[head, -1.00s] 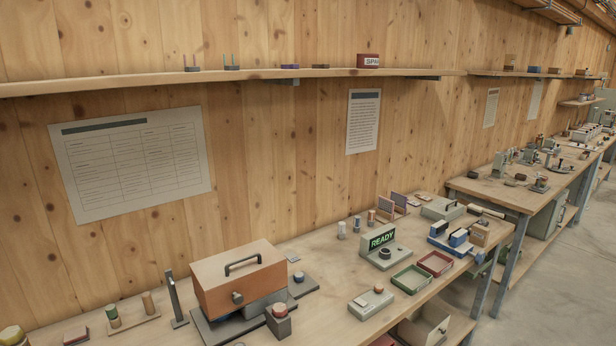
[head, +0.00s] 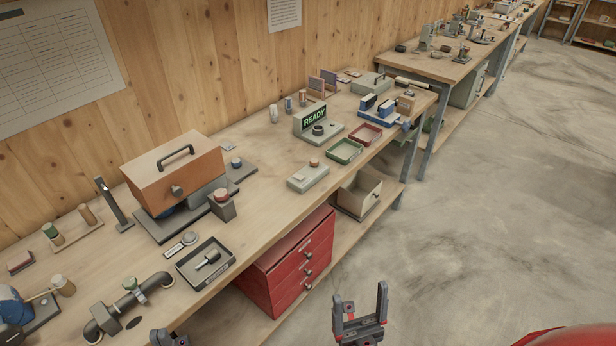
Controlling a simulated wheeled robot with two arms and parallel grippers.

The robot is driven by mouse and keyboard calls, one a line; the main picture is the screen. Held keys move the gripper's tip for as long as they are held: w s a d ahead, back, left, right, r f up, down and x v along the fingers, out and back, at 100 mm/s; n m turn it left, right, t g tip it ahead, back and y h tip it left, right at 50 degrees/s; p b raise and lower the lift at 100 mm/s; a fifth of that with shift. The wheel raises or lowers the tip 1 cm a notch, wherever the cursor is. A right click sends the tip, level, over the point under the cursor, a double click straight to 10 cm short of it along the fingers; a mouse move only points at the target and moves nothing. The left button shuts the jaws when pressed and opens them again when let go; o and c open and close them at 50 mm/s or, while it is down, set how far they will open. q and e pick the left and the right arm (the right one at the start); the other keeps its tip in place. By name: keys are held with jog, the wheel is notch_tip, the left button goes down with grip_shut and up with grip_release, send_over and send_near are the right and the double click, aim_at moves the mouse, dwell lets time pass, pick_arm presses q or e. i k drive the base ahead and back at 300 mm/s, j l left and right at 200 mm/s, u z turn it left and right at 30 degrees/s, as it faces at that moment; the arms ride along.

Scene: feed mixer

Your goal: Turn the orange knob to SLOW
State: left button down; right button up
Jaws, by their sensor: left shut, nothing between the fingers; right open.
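Two small orange-red round tops show in the head view. One (head: 222,193) sits on a dark grey block beside an orange box (head: 172,170) with a black handle. The other (head: 314,162) sits on a flat pale grey unit (head: 307,177) further right. I cannot tell which is the task's knob, and no SLOW mark is readable. My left gripper (head: 168,337) is shut at the bottom edge, partly cut off, near the bench front. My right gripper (head: 360,297) is open and empty, over the floor in front of the bench. Both are apart from these tops.
A black tray (head: 186,270) with a small tool and a dark pipe with a valve (head: 134,287) lie at the front left of the bench. A READY display unit (head: 312,120), a green tray (head: 345,151) and a red tray (head: 366,135) stand further right. Red drawers (head: 295,265) are below.

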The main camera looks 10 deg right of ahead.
aim_at(314, 162)
jog(key=i+l, duration=0.55)
jog(key=l, duration=0.25)
jog(key=i+l, duration=0.3)
jog(key=l, duration=0.1)
